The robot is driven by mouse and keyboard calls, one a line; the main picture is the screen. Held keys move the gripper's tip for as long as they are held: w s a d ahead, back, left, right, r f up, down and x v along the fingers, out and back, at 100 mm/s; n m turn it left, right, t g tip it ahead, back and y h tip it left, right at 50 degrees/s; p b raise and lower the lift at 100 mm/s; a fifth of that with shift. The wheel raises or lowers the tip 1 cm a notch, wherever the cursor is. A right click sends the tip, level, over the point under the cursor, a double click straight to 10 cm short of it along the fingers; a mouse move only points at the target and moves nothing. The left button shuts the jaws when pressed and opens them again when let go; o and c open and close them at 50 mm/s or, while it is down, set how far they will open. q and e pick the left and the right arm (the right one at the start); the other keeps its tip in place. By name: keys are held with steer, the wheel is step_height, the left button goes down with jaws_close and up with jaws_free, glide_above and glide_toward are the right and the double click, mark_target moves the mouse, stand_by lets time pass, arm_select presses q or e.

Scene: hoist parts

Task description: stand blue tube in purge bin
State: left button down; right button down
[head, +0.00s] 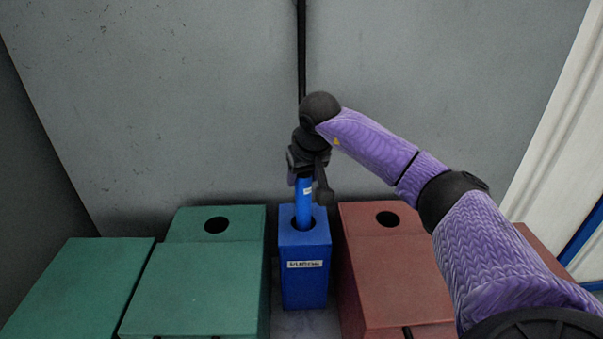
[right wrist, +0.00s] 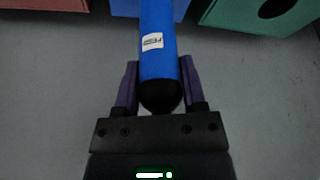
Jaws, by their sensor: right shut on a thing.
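The blue tube (head: 304,201) is upright, with a small white label on its side. Its lower end is inside the round hole in the top of the blue bin (head: 304,247), which has a white label on its front; I cannot read for certain what it says. My right gripper (head: 307,176) is shut on the tube's upper part above the bin. In the right wrist view the tube (right wrist: 158,45) lies between the two fingers (right wrist: 160,85), its dark end towards the palm. How deep the tube sits is hidden. My left gripper is not in view.
A green box (head: 195,290) with a round hole stands left of the blue bin, another green box (head: 75,285) further left. A reddish-brown box (head: 400,270) with a hole stands close on the right. A grey wall (head: 180,100) is behind them.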

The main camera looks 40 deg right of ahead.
mark_target(303, 199)
step_height(303, 199, down, 2)
steer(key=shift+f+b, duration=0.2)
steer(key=shift+b, duration=0.55)
steer(key=shift+f+b, duration=0.75)
steer(key=shift+f, duration=0.95)
steer(key=shift+f, duration=0.15)
